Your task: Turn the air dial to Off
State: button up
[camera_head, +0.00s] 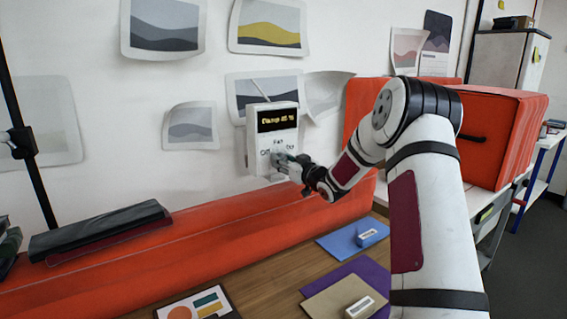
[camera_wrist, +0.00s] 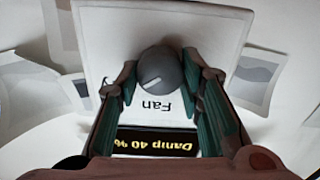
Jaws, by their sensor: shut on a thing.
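The air dial (camera_wrist: 160,72) is a round grey knob with a white pointer line, on a white wall panel (camera_head: 252,138). In the wrist view, where the panel appears upside down, the pointer slants toward the lower left. The word "Fan" shows beside the dial, and a dark display (camera_wrist: 157,142) reads "Damp 40 %" in yellow. My gripper (camera_wrist: 160,76) has one finger on each side of the dial and is shut on it. In the head view my gripper (camera_head: 284,163) reaches the lower part of the panel and hides most of the dial and some lettering.
A long orange padded block (camera_head: 190,248) runs below the panel along the wall. Printed sheets (camera_head: 190,125) hang around the panel. A wooden table with a blue folder (camera_head: 340,243) and a tan folder (camera_head: 325,297) is in front. A black stand (camera_head: 28,165) is at left.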

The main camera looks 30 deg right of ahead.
jog(key=n+b, duration=0.3)
jog(key=n, duration=0.2)
jog(key=shift+w+a+f, duration=0.1)
jog(key=shift+f, duration=0.05)
jog(key=n+b, duration=0.5)
jog(key=shift+f+n, duration=0.15)
jog(key=shift+n, duration=0.25)
jog(key=n+b, duration=0.6)
jog(key=b, duration=0.2)
jog(key=shift+f+b, duration=0.15)
jog(key=shift+b, duration=0.15)
jog(key=n+b, duration=0.5)
jog(key=b, duration=0.1)
jog(key=shift+n+b, duration=0.4)
jog(key=shift+b, duration=0.05)
jog(key=o, duration=1.2)
jog(key=shift+c, duration=0.2)
jog(key=shift+s+r, duration=0.2)
jog(key=shift+s, duration=0.05)
